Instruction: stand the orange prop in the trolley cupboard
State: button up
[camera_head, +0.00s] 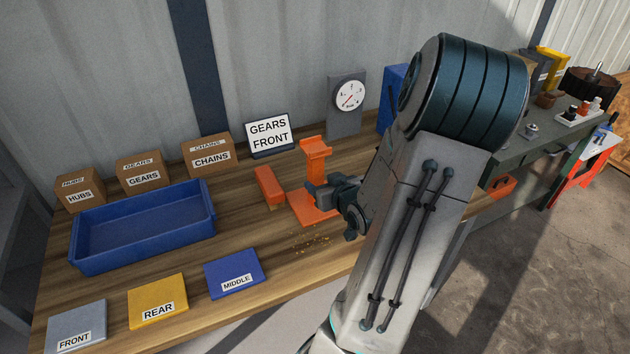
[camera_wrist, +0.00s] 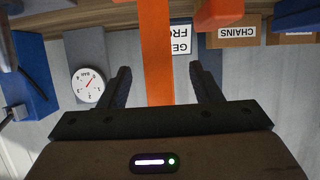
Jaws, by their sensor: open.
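The orange prop (camera_head: 315,150) stands upright on the wooden bench, with a flat base plate, a post and a wider top. My gripper (camera_head: 318,188) is at its post, low down from the right, and hides part of it. In the wrist view, which is upside down, my open gripper (camera_wrist: 159,75) has one finger on each side of the orange post (camera_wrist: 156,45). Gaps show between post and fingers. A red-orange unit with a pale top (camera_head: 590,165) stands at the far right; I cannot tell if it is the trolley, and no cupboard opening is clear.
An orange block (camera_head: 268,187) lies just left of the prop. A gauge (camera_head: 349,97) and a GEARS FRONT sign (camera_head: 268,134) stand behind. A blue tray (camera_head: 142,240), labelled boxes and plates fill the left. A dark green bench (camera_head: 515,155) stands right, with open floor before it.

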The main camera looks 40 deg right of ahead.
aim_at(312, 177)
jog(key=shift+w+p, duration=0.25)
jog(key=shift+p, duration=0.05)
jog(key=x, duration=0.2)
jog(key=b+x, duration=0.1)
jog(key=x, duration=0.2)
jog(key=f+x, duration=0.1)
jog(key=x, duration=0.2)
jog(key=shift+s+d+f, duration=0.1)
jog(key=shift+s+d, duration=0.1)
jog(key=shift+d, duration=0.05)
grip_shut()
dwell(0.9)
